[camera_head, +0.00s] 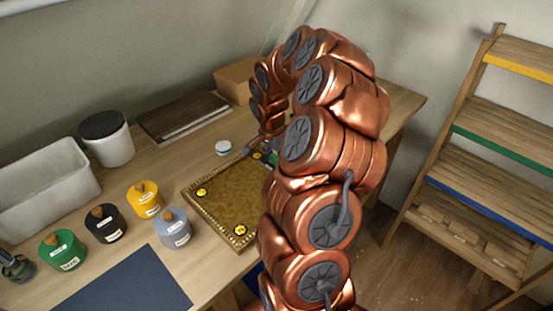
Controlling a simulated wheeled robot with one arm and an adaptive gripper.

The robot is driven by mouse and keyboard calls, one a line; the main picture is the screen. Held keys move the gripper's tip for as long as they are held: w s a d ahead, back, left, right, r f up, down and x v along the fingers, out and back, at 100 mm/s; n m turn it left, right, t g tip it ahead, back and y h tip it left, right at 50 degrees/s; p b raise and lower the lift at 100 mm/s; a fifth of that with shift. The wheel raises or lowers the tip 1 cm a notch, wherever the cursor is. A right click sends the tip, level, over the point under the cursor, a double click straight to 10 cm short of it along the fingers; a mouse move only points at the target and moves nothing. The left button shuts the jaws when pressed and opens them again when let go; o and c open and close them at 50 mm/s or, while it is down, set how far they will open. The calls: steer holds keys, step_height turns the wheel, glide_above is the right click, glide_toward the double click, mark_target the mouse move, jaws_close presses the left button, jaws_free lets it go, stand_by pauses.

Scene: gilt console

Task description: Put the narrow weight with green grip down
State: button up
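My gripper (262,150) is at the far right part of the gilt-edged board, low over it, and mostly hidden behind my copper arm. A small green patch (273,158) shows right at the gripper, partly covered by the arm. It may be the green grip of the narrow weight, but its shape is not clear. I cannot see the fingertips well enough to tell whether they are closed on it or whether it touches the board. The board (215,205) has a mottled gold-brown surface and round yellow pieces near its corners.
Green (62,251), black (106,224), yellow (145,199) and grey (174,228) pots stand left of the board. A small white-lidded jar (223,148) sits behind it. A grey bin (42,187), white canister (107,139) and dark boards (183,117) line the back. A shelf rack (490,150) stands right.

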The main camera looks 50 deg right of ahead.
mark_target(273, 167)
steer(key=o, duration=0.5)
steer(key=shift+r, duration=0.1)
steer(key=shift+r+p, duration=0.15)
steer(key=shift+p, duration=0.2)
step_height(273, 167, up, 12)
steer(key=a+f+b, duration=0.1)
steer(key=b, duration=0.3)
steer(key=s+a+r+n, duration=0.15)
steer(key=a+n, duration=0.25)
steer(key=a, duration=0.6)
steer(key=s+a+n, duration=0.5)
steer(key=a+n, duration=0.1)
steer(key=a, duration=0.5)
steer(key=s+a+f+n, duration=0.1)
steer(key=s+a+n, duration=0.1)
steer(key=s, duration=0.3)
steer(key=s+a+f+n+g+y, duration=0.1)
steer(key=s+a+f+n, duration=0.1)
steer(key=s+a, duration=0.3)
steer(key=s+a+f+n, duration=0.1)
steer(key=s+a+n, duration=0.2)
steer(key=s, duration=0.4)
steer(key=shift+s+a+f+n+g, duration=0.2)
steer(key=shift+n+g, duration=0.2)
steer(key=shift+n, duration=0.2)
